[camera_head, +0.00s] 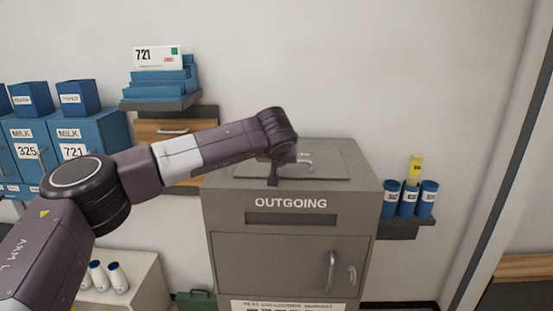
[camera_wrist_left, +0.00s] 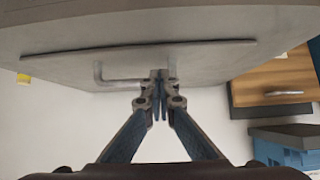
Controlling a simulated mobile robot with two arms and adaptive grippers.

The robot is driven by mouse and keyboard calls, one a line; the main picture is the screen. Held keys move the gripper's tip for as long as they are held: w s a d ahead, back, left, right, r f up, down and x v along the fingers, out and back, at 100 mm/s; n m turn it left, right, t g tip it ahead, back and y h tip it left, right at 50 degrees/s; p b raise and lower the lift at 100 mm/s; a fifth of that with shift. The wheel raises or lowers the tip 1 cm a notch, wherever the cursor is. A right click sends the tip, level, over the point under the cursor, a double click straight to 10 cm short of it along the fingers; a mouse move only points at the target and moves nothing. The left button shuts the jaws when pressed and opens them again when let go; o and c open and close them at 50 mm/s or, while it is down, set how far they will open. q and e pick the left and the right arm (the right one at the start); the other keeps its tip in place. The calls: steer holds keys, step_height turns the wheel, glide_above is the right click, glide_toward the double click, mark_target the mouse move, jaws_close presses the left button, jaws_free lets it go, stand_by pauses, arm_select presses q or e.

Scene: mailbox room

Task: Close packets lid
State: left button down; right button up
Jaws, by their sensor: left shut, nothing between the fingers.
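The grey outgoing mailbox cabinet (camera_head: 292,225) stands in the middle of the head view. Its lid (camera_head: 335,160) lies flat in the top surface, with a metal handle (camera_head: 305,165). The lid also shows in the left wrist view (camera_wrist_left: 200,58), with its bent handle (camera_wrist_left: 120,78). My left gripper (camera_head: 273,181) is over the left part of the cabinet top, beside the handle. In the left wrist view its fingertips (camera_wrist_left: 159,112) are together and empty, close to the handle. I cannot tell if they touch it. My right gripper is not in view.
Blue milk boxes (camera_head: 72,137) stand at the left. A shelf with blue packets (camera_head: 160,85) hangs behind my left arm. Blue cylinders (camera_head: 407,198) stand on a small shelf right of the cabinet. White bottles (camera_head: 108,277) sit low at the left. The wall above the cabinet is bare.

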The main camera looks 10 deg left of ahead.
arm_select(q)
steer(key=shift+s+f, duration=0.15)
steer(key=shift+f, duration=0.6)
